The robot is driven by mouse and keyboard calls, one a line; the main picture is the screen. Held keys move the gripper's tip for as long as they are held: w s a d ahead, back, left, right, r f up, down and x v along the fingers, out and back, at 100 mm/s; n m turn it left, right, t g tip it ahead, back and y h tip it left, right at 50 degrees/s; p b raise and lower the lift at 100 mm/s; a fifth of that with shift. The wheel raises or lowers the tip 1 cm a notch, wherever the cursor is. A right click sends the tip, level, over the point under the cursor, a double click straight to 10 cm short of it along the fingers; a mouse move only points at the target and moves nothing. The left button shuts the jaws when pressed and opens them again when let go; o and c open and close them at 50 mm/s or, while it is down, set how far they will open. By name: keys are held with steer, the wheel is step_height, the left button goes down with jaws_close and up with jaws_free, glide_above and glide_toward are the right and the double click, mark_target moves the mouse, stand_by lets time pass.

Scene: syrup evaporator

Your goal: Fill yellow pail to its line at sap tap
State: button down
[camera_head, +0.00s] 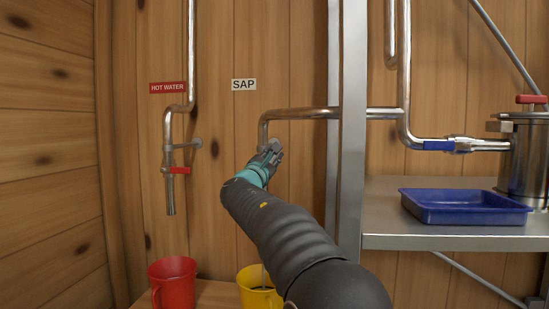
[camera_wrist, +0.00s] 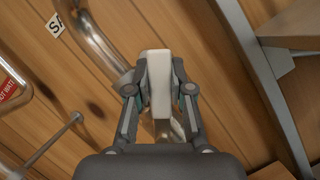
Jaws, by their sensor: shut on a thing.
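The yellow pail (camera_head: 252,299) stands at the bottom of the head view, partly hidden by my arm. A thin pale vertical streak, which looks like running liquid, reaches down into it. Its inside looks dark; I cannot make out a line or the level. The sap tap's pipe (camera_head: 300,113) bends down under the SAP sign (camera_head: 244,84). My gripper (camera_head: 269,154) is at that tap, above the pail. In the wrist view my gripper (camera_wrist: 159,88) is shut on the tap's white handle (camera_wrist: 158,68). The spout is mostly hidden behind my gripper and arm.
A red pail (camera_head: 172,284) stands left of the yellow one, below the hot water tap (camera_head: 170,190) with its red lever. A metal post (camera_head: 352,120) and a steel shelf (camera_head: 450,242) with a blue tray (camera_head: 464,215) are to the right.

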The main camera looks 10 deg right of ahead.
steer(key=c, duration=1)
jaws_free()
